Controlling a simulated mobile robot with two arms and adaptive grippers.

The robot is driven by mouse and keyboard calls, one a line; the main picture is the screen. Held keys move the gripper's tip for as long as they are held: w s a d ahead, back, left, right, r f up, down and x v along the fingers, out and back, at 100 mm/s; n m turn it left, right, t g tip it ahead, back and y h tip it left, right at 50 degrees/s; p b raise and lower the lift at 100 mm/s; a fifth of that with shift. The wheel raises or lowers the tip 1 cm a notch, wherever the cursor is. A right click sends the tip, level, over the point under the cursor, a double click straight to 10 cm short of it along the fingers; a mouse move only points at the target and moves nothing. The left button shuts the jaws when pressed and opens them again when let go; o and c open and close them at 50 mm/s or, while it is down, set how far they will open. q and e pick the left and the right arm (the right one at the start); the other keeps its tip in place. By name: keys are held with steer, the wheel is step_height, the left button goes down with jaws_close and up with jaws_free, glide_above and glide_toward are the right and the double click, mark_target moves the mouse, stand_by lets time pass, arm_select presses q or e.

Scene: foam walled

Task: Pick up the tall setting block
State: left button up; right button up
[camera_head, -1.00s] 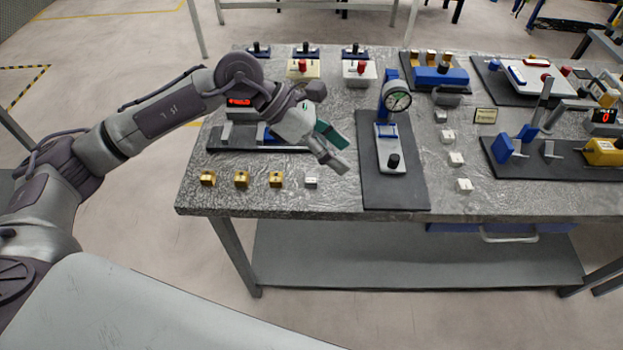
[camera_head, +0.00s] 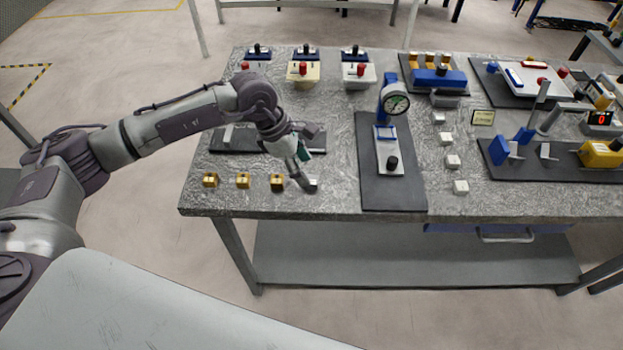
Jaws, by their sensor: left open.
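A small silver block (camera_head: 313,184) stands near the table's front edge, at the right end of a row of brass blocks. It looks like the setting block, but I cannot tell its height well. My left gripper (camera_head: 302,174) is open, pointing down right at this block, with its fingers partly hiding it. I cannot tell whether they touch it or stand around it. My right gripper is out of view.
Brass blocks (camera_head: 243,181) stand just left of the silver block. A dial gauge stand (camera_head: 395,104) on a dark mat (camera_head: 393,196) is to the right, with several pale blocks (camera_head: 453,161) beyond it. Control boxes (camera_head: 303,74) line the back.

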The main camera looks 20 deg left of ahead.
mark_target(311, 179)
arm_select(q)
steer(key=p+x, duration=0.1)
steer(key=x, duration=0.3)
steer(key=shift+f, duration=0.2)
steer(key=shift+c, duration=0.3)
jaws_close()
steer(key=shift+r, duration=0.1)
